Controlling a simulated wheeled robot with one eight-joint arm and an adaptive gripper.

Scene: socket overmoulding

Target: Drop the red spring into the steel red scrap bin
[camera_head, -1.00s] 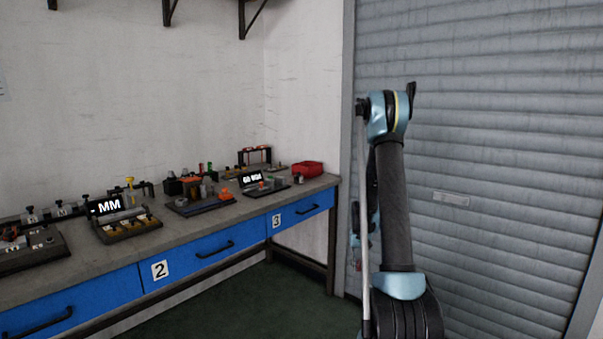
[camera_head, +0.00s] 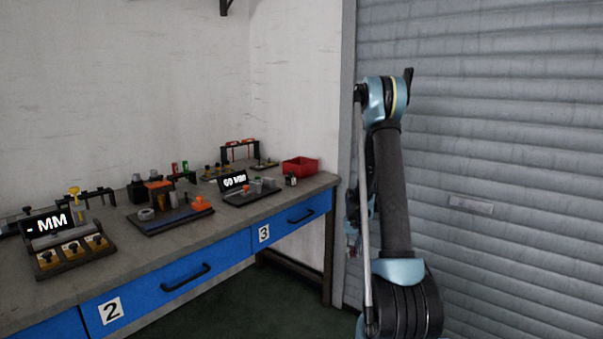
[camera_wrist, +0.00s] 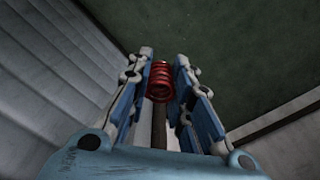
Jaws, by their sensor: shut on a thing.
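The red spring (camera_wrist: 160,82) shows in the wrist view, upright in the picture between the fingers of my gripper (camera_wrist: 164,60). The gripper is shut on it. A brown rod (camera_wrist: 159,125) shows just below the spring; I cannot tell whether it belongs to it. In the head view my gripper is mostly hidden behind my arm, and the spring is not clear there. The red scrap bin (camera_head: 300,167) stands at the far right end of the workbench, well to the left of my arm. Its inside is barely visible.
The workbench (camera_head: 285,202) with blue drawers runs along the left wall. It carries a gauge with an MM display (camera_head: 48,224), a tray of parts (camera_head: 172,214) and a second display unit (camera_head: 234,183). A grey shutter (camera_head: 500,150) stands behind my arm. Dark floor lies open before the bench.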

